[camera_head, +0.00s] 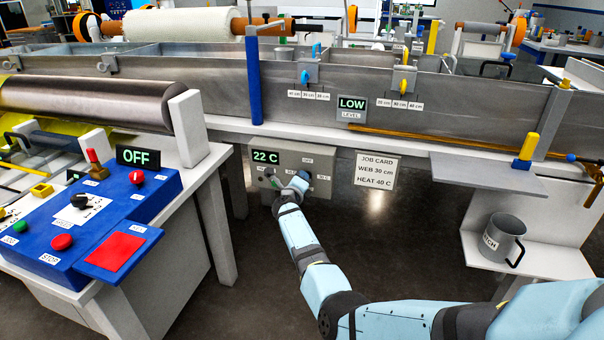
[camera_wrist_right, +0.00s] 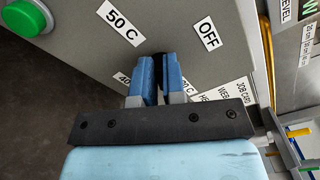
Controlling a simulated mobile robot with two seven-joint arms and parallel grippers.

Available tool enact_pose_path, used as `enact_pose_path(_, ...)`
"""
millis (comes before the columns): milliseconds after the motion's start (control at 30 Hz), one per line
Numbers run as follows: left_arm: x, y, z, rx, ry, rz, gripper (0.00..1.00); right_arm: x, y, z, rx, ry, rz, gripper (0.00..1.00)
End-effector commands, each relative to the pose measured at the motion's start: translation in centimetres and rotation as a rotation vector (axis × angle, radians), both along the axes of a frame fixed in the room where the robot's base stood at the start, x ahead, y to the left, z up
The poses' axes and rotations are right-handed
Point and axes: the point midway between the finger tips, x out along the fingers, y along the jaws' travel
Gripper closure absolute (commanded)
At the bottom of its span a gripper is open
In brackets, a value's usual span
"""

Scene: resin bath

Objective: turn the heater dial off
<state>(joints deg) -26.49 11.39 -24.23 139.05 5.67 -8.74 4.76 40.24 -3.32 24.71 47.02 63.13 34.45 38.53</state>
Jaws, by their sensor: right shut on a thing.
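The heater box (camera_head: 328,159) is a grey panel under the bath, with a green display (camera_head: 265,156) reading 22 C. My right gripper (camera_head: 303,178) is at the right part of its face and covers the dial in the head view. In the right wrist view the blue fingers (camera_wrist_right: 160,82) are shut on the black dial (camera_wrist_right: 158,62), which shows only partly between them. The OFF label (camera_wrist_right: 207,33) and 50 C label (camera_wrist_right: 119,20) are clear; other temperature labels are partly hidden. The dial's pointer cannot be made out. My left gripper is not in view.
A green button (camera_wrist_right: 25,17) is on the box. A job card (camera_head: 376,171) reading WEB 30 cm, HEAT 40 C hangs right of it. A blue control desk (camera_head: 130,215) stands at left. A grey mug (camera_head: 503,240) sits on a low shelf at right.

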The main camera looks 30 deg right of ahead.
Motion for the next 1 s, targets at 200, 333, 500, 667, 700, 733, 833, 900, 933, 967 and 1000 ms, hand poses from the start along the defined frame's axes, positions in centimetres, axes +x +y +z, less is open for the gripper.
enact_pose_path(200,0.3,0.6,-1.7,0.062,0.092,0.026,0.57,0.1,0.0,0.1,-0.133,0.158,0.0,1.0)
enact_pose_path(333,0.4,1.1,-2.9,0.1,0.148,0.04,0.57,0.1,0.0,0.0,-0.213,0.251,0.001,1.0)
enact_pose_path(500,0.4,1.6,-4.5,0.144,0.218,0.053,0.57,0.2,0.1,-0.2,-0.319,0.373,0.0,1.0)
enact_pose_path(667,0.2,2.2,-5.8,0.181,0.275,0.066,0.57,0.1,0.0,-0.5,-0.417,0.489,-0.001,1.0)
enact_pose_path(700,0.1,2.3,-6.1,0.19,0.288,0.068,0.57,0.1,0.0,-0.5,-0.442,0.518,0.0,1.0)
enact_pose_path(733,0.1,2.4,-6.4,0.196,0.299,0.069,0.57,0.1,0.0,-0.6,-0.46,0.539,0.0,1.0)
enact_pose_path(833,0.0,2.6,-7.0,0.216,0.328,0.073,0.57,0.1,0.0,-0.7,-0.522,0.611,0.0,1.0)
enact_pose_path(900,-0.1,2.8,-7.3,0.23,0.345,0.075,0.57,0.1,-0.1,-0.7,-0.566,0.662,-0.001,1.0)
enact_pose_path(933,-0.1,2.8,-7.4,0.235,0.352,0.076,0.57,0.1,-0.1,-0.7,-0.584,0.683,-0.001,1.0)
enact_pose_path(967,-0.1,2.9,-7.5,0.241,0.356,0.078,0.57,0.1,-0.1,-0.8,-0.602,0.705,-0.001,1.0)
enact_pose_path(1000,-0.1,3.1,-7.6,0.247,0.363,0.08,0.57,0.0,-0.1,-0.8,-0.628,0.734,-0.001,1.0)
